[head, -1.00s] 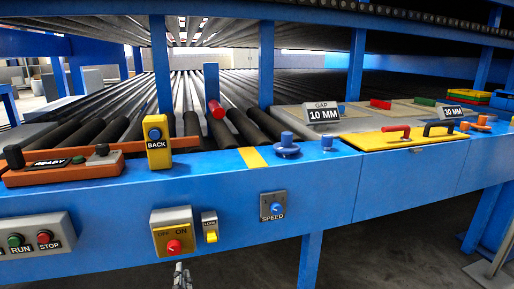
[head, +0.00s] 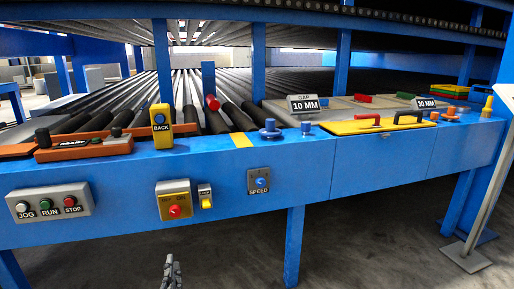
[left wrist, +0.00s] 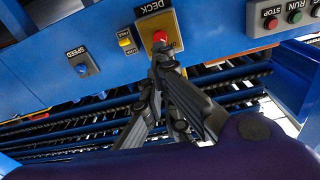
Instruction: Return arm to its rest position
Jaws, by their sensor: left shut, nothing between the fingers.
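My left gripper (head: 172,264) shows at the bottom edge of the head view, below the blue front beam (head: 330,170) of the veneer line. Its fingers are closed together and hold nothing. In the left wrist view the gripper (left wrist: 161,58) has its fingertips just below the red knob (left wrist: 160,37) in the picture; whether they touch it cannot be told there. In the head view the yellow box (head: 174,186) with the red knob sits well above the gripper, with a gap between. My right gripper is not in view.
A JOG, RUN and STOP panel (head: 49,203), a yellow switch (head: 205,197) and a SPEED dial (head: 259,181) are on the beam. A blue leg (head: 294,245) stands right of the gripper. A light post (head: 484,200) stands far right. The floor (head: 370,240) between is bare.

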